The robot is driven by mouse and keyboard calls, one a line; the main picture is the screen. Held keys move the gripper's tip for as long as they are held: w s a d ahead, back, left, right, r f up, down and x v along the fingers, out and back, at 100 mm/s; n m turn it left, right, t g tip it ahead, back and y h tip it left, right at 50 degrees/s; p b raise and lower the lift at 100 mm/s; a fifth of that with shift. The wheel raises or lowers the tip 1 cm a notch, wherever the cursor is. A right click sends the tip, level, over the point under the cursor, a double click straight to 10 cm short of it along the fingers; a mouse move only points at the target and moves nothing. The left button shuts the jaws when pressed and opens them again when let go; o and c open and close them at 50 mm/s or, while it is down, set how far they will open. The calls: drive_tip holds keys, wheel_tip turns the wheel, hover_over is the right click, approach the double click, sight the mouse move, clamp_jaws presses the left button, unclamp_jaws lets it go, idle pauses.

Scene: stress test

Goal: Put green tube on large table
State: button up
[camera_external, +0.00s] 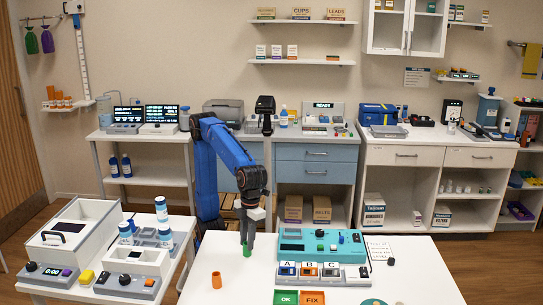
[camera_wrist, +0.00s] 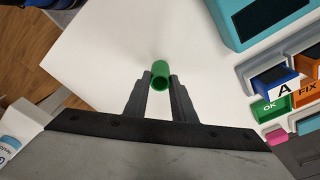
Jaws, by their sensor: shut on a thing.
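The green tube (camera_external: 247,251) is a short, hollow cylinder, held between the fingertips of my gripper (camera_external: 247,240). In the wrist view the green tube (camera_wrist: 160,75) sits between the two dark fingers of my gripper (camera_wrist: 160,82), its open end facing the camera. The large table (camera_external: 400,280) is white and lies under the tube. In the wrist view the white table top (camera_wrist: 110,65) fills the area around it. I cannot tell if the tube's lower end touches the table.
An orange tube (camera_external: 216,280) stands to the front left. Green OK and orange FIX pads (camera_external: 299,297) lie at the front. A side table (camera_external: 100,295) with equipment is at the left.

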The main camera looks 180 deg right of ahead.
drive_tip(key=shift+f, duration=0.1)
drive_tip(key=o, duration=1)
drive_tip(key=r, duration=0.8)
drive_tip(key=s+a+r, duration=0.1)
drive_tip(key=r, duration=0.3)
drive_tip(key=shift+r, duration=0.1)
drive_tip(key=s+d+f+n+y, duration=0.1)
drive_tip(key=s+d+f, duration=0.2)
drive_tip(key=s+d, duration=0.45)
drive_tip(key=s+d+f+n, duration=0.1)
drive_tip(key=s+d+f, duration=0.25)
drive_tip(key=d, duration=0.75)
drive_tip(key=s+d+f+n+t, duration=0.1)
drive_tip(key=s+d+f+n, duration=0.1)
drive_tip(key=s+d+f, duration=0.1)
drive_tip(key=s+d+f+n+t, duration=0.1)
drive_tip(key=s+d+f+n, duration=0.1)
drive_tip(key=s+f, duration=0.3)
drive_tip(key=s+d+f+n+t, duration=0.1)
drive_tip(key=s+d+f+n, duration=0.2)
drive_tip(key=f, duration=0.5)
drive_tip(key=shift+s+d+f+t, duration=0.15)
drive_tip(key=shift+s+d+t, duration=0.25)
drive_tip(key=shift+d, duration=0.2)
